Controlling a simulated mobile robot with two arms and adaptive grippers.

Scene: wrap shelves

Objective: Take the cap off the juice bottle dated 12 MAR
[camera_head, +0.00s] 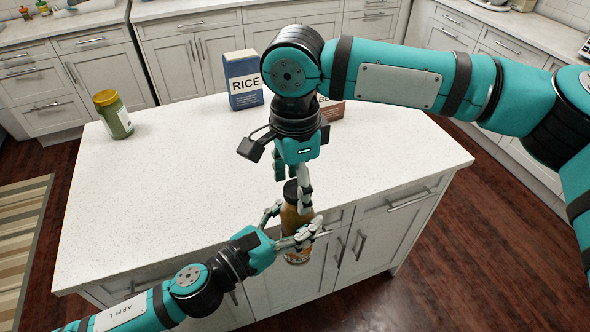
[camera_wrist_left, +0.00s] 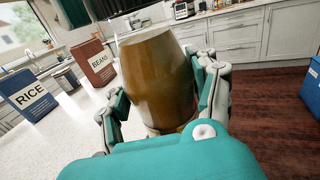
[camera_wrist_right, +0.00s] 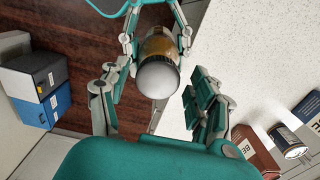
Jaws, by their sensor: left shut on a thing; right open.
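A juice bottle (camera_head: 293,219) with amber-brown contents and a dark cap (camera_head: 291,189) is held at the island's front edge. No date can be read on it. My left gripper (camera_head: 290,230) is shut on the bottle's body, which fills the middle of the left wrist view (camera_wrist_left: 158,80). My right gripper (camera_head: 291,180) is above, pointing down, with its fingers open around the cap's level. In the right wrist view the cap's pale round top (camera_wrist_right: 158,80) lies between the spread fingers, with a visible gap on the right side. The cap is on the bottle.
The white island top (camera_head: 190,170) is mostly clear. A blue RICE box (camera_head: 242,80), a brown BEANS box (camera_head: 332,110) and a green jar with a yellow lid (camera_head: 113,115) stand toward its back. Cabinets line the walls; a striped rug (camera_head: 20,230) lies left.

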